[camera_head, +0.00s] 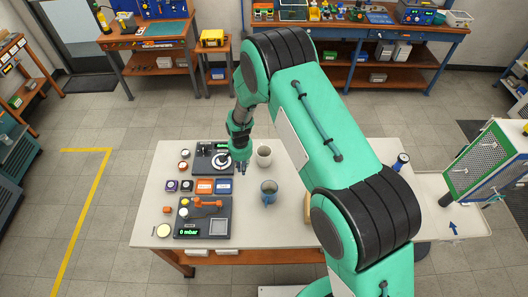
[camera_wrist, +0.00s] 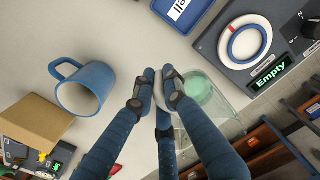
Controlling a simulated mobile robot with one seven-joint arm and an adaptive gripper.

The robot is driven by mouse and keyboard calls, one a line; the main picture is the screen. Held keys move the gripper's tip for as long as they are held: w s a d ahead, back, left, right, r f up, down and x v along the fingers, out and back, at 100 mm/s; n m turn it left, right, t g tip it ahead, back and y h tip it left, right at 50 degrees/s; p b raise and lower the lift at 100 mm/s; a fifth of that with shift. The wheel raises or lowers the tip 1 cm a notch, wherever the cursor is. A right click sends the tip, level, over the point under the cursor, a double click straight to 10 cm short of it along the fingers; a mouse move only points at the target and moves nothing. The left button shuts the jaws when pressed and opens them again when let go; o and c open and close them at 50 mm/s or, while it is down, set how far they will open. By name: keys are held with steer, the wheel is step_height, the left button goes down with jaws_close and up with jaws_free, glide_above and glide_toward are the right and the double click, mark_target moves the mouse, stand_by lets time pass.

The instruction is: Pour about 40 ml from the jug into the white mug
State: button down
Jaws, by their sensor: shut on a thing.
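In the wrist view the jug (camera_wrist: 207,92) lies just right of the fingertips. In the wrist view my gripper (camera_wrist: 163,90) is closed around a pale curved part, seemingly the jug's handle. The fingers hide much of it. A blue mug (camera_head: 269,193) with a pale inside stands on the table in front of the jug. It is upright and apart from my gripper, at the left in the wrist view (camera_wrist: 85,92). No all-white mug is clearly visible.
A dark device with a white ring and an "Empty" display (camera_wrist: 268,76) sits left of the jug in the head view. A pressure panel (camera_head: 205,217), blue and orange blocks, and small knobs fill the table's left. My arm covers the table's right part.

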steer(key=w, duration=0.2)
steer(key=w+m, duration=0.1)
steer(key=w, duration=0.2)
steer(key=w+m, duration=0.1)
steer(key=w, duration=0.1)
steer(key=shift+w+a+r, duration=0.1)
steer(key=shift+w+a, duration=0.15)
steer(key=shift+a, duration=0.15)
steer(key=shift+s+f, duration=0.2)
steer(key=shift+f, duration=2.25)
steer(key=shift+d+r+m, duration=0.1)
steer(key=shift+m, duration=0.2)
